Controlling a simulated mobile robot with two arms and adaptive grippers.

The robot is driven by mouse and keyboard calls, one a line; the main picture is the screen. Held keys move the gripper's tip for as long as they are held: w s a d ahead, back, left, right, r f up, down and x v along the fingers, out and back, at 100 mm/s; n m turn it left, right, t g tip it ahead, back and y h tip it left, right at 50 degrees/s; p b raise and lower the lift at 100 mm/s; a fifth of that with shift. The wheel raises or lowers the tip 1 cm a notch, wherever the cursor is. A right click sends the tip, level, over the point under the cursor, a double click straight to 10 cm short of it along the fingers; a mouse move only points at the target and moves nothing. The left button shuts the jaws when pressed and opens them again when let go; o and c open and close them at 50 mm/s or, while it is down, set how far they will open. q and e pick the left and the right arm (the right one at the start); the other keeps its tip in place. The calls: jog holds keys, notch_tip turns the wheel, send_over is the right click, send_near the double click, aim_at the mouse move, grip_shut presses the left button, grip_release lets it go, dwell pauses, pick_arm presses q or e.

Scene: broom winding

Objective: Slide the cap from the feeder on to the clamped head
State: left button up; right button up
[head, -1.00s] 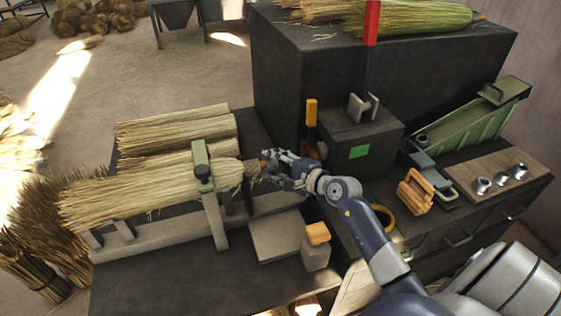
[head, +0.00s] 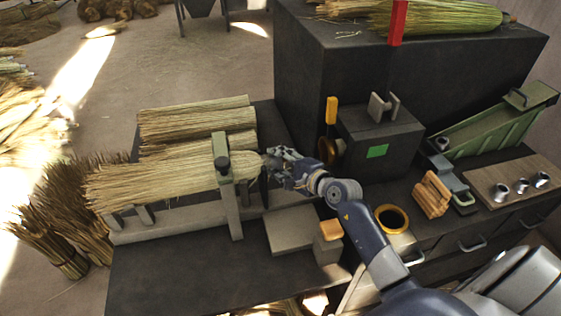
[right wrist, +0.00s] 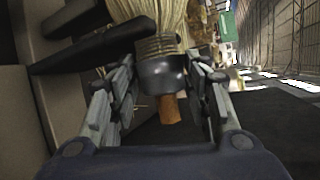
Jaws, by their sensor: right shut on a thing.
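The clamped head (head: 160,180) is a bundle of pale straw lying on its side in a bench clamp (head: 223,165). Its bound neck (right wrist: 158,45) shows in the right wrist view. A dark round cap (right wrist: 163,75) sits at the neck's end, with an orange-brown wooden stub (right wrist: 169,108) sticking out through it. My right gripper (head: 272,160) is shut on the cap, with a finger on either side in the right wrist view. The green sloped feeder (head: 490,130) stands at the right, with a cap (head: 441,145) at its lower end. My left gripper is out of view.
Three metal cups (head: 521,185) stand on a wooden board (head: 510,172) at the right. A grey block with an orange top (head: 329,240) is in front. More straw bundles (head: 195,120) lie behind the head.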

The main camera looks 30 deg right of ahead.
jog(key=o, duration=1.2)
jog(key=shift+c, duration=0.2)
jog(key=shift+s+d+r, duration=0.1)
jog(key=shift+s+d, duration=0.1)
jog(key=shift+s, duration=0.35)
jog(key=v, duration=1.1)
